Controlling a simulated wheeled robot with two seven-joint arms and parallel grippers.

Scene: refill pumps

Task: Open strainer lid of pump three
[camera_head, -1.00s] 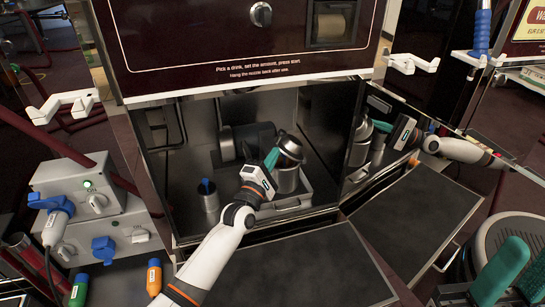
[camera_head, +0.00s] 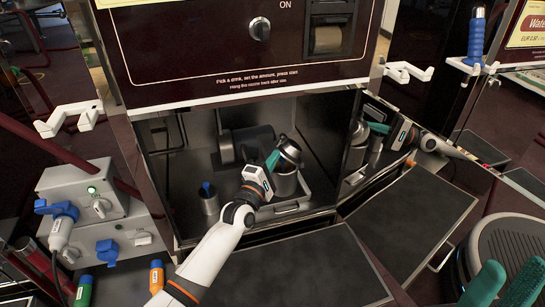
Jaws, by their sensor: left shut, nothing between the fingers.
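The strainer (camera_head: 284,184) is a shiny metal cylinder inside the open lower compartment of the pump. Its metal lid (camera_head: 290,149) sits tilted at the top, raised on its left side. My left gripper (camera_head: 273,159) is shut and empty, its green fingertips at the left edge of the tilted lid. It looks as if they touch the lid, but I cannot be sure. The gripper hides part of the strainer's left side. My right gripper (camera_head: 506,283) shows only its green fingers, apart and empty, at the bottom right, far from the strainer.
A small metal cup with a blue item (camera_head: 209,198) stands left of the strainer, and a dark motor housing (camera_head: 246,143) behind it. Dark flat panels (camera_head: 415,215) lie in front. Grey socket boxes (camera_head: 84,186) stand left.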

